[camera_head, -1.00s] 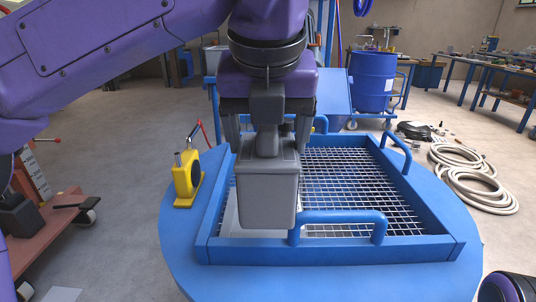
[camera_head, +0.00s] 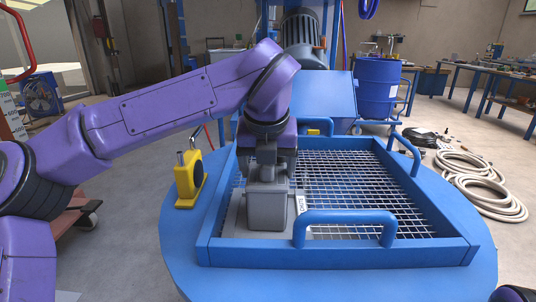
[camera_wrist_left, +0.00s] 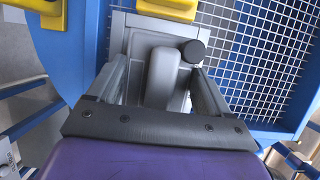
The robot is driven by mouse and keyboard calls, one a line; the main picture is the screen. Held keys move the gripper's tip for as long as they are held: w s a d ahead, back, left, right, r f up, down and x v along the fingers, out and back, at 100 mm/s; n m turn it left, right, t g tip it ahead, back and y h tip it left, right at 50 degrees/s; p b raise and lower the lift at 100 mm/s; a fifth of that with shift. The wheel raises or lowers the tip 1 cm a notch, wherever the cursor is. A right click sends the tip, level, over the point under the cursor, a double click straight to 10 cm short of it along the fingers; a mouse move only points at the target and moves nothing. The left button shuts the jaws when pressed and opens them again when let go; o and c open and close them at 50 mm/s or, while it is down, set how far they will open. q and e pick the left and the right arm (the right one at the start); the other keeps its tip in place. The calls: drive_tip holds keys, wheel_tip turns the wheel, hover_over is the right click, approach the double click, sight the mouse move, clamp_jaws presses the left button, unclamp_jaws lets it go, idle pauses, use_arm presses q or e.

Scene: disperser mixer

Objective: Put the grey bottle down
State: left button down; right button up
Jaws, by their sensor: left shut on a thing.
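The grey bottle (camera_head: 267,208) is upright at the left part of the blue-framed tray (camera_head: 338,254) with a wire mesh (camera_head: 350,190). A pale label shows at its right side. My left gripper (camera_head: 270,172) comes down from above and is shut on the bottle's upper part. In the left wrist view the bottle (camera_wrist_left: 162,76) and its dark round cap (camera_wrist_left: 193,52) show between the fingers. A flat grey plate (camera_head: 234,214) lies at the left side of the mesh, beside and under the bottle. I cannot tell whether the bottle's base touches it.
A blue handle (camera_head: 345,216) rises just right of the bottle at the tray's front. A yellow device (camera_head: 189,178) stands on the round blue table (camera_head: 185,232) left of the tray. The mesh to the right is bare. A blue drum (camera_head: 377,88) stands behind.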

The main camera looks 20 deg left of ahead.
use_arm(q)
drive_tip(key=shift+s+r, duration=0.1)
drive_tip(key=shift+r, duration=0.1)
drive_tip(key=shift+f, duration=0.2)
unclamp_jaws()
drive_tip(key=shift+r, duration=0.2)
drive_tip(key=p+v, duration=0.3)
drive_tip(key=v, duration=0.9)
drive_tip(key=shift+d+f, duration=0.1)
